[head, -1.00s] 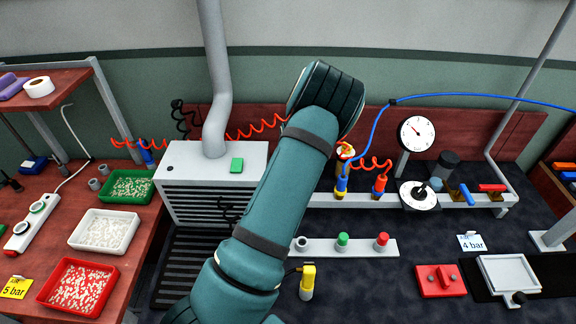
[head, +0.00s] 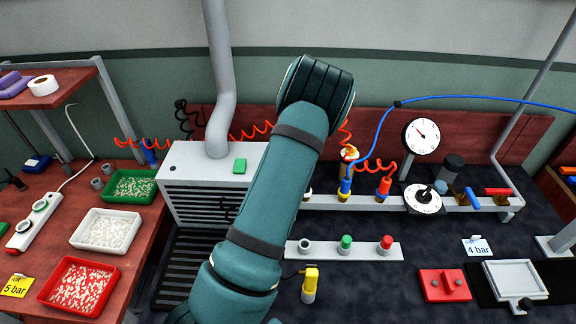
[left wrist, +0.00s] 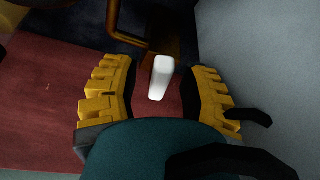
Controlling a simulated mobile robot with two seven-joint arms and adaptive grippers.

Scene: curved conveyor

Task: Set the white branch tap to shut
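The white lever of the branch tap (left wrist: 161,77) shows in the left wrist view, between the two yellow fingers of my left gripper (left wrist: 161,68). The gripper is open, with a gap on each side of the lever. A brass-coloured pipe (left wrist: 128,36) is beyond it. In the head view my left arm reaches up across the middle and hides its gripper and most of what lies behind it, so I cannot make out the white tap there. My right gripper is in neither view.
A grey rail (head: 325,202) carries blue (head: 473,198) and red (head: 497,191) tap levers at the right. A pressure gauge (head: 421,134) stands behind it. A grey vented box (head: 207,185) is left of my arm. A button strip (head: 325,249) lies in front.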

